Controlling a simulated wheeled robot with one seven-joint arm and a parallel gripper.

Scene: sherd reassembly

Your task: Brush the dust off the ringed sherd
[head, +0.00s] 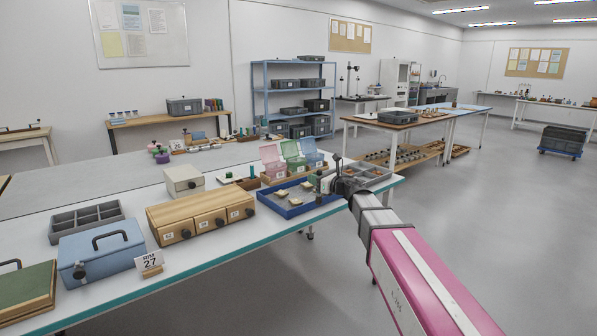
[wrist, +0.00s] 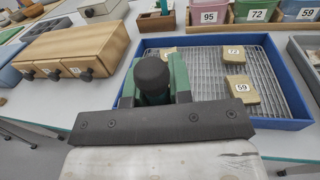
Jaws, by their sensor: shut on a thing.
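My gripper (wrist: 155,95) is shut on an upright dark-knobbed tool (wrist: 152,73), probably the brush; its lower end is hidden. In the head view my gripper (head: 332,184) is at the right end of the blue tray (head: 268,205). The tray (wrist: 306,124) has a wire rack and holds tan sherds. I cannot make out a ring or dust on any sherd.
Pink (head: 271,163), green (head: 294,158) and blue (head: 315,160) open boxes stand behind the tray. A wooden drawer unit (head: 200,215) and a blue case (head: 100,252) stand to its left. A grey divided tray (head: 368,175) is at the right end of the table.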

